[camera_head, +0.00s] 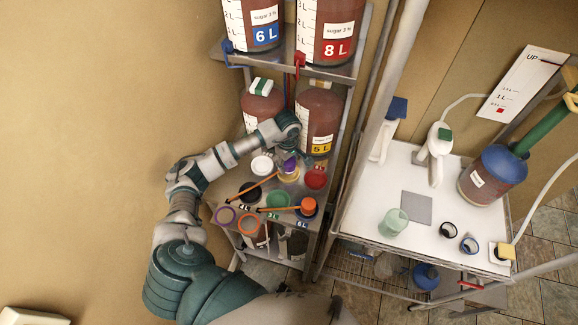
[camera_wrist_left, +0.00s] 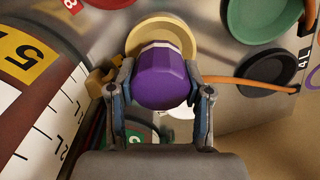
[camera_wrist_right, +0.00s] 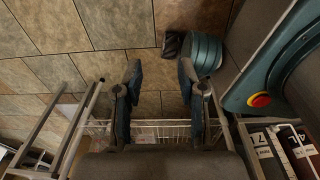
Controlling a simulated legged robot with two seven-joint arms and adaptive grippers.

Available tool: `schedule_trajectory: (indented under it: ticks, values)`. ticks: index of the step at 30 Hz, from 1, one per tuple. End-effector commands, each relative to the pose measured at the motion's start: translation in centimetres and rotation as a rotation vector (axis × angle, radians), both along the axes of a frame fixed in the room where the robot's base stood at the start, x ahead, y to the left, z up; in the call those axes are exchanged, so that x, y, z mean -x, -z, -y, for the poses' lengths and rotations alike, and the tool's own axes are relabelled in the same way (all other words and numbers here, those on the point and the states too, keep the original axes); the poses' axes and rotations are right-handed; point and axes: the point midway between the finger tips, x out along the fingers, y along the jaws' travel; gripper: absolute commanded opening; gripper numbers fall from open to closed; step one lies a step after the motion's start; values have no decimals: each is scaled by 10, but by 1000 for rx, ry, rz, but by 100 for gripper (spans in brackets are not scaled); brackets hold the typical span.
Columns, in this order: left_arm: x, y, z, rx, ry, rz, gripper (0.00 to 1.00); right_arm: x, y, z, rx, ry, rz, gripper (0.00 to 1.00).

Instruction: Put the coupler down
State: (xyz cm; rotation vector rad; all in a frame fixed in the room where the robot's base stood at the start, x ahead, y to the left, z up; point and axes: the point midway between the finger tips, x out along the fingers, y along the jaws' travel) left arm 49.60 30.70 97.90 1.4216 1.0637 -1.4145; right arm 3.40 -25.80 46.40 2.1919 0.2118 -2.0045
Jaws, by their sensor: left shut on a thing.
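The purple coupler (camera_wrist_left: 162,78) sits between the two fingers of my left gripper (camera_wrist_left: 160,88), which is shut on it. A round yellow dish (camera_wrist_left: 180,32) lies just beyond the coupler in the left wrist view; whether they touch I cannot tell. In the head view the coupler (camera_head: 289,164) shows small and partly hidden by my left gripper (camera_head: 294,157), above the yellow dish (camera_head: 289,178) on the metal shelf. My right gripper (camera_wrist_right: 160,75) is open and empty, over the tiled floor.
A bucket marked 5 L (camera_head: 318,115) stands close behind my left gripper. A red dish (camera_head: 316,178), white dish (camera_head: 262,165), black dish (camera_head: 249,192) and green dish (camera_head: 278,200) crowd the shelf. A white-topped cart (camera_head: 365,215) stands to the right.

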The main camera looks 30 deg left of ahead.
Motion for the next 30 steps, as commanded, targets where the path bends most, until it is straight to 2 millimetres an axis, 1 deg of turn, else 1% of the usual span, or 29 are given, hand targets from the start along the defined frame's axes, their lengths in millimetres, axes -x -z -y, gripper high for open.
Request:
schedule_trajectory:
  ticks: [1, 3, 4, 5, 9, 10, 11, 12, 13, 23, 26, 29, 30]
  values:
    - [1, 8, 1, 3, 0, -4, 3, 2, -3, -1, -2, 0, -2, 40]
    - [0, 17, 1, 1, -1, -2, 3, 3, -4, -6, -6, 1, -4, 40]
    - [0, 19, 2, 0, 0, -2, 3, 3, -4, -8, -9, 1, -4, 40]
    - [0, 20, 2, 0, 0, -1, 0, 3, -4, -11, -13, 2, -5, 40]
    - [-1, 21, 3, -5, 0, -1, 0, 4, -3, -25, -29, 2, -5, 40]
    - [0, 21, 4, -7, 0, -1, 52, 4, -3, -26, -30, 1, -5, 40]
    - [0, 21, 4, -7, 0, -2, 59, 4, -3, -26, -30, 0, -5, 40]
    - [0, 21, 5, -7, 1, -2, 69, 4, -3, -25, -30, 0, -5, 40]
    - [0, 21, 5, -7, 1, -2, 75, 4, -3, -24, -28, 0, -5, 40]
    - [0, 19, 3, -2, 1, 1, 75, 2, -3, -5, -5, 1, -3, 40]
    - [-1, 11, 2, -2, 1, 3, 75, 2, -1, -3, -2, 1, -4, 40]
    - [-1, -6, 3, -3, 2, 5, 75, 2, 3, -3, -3, 1, -4, 40]
    - [-2, -16, 3, -2, 1, 6, 75, 2, 5, -4, -4, 1, -4, 40]
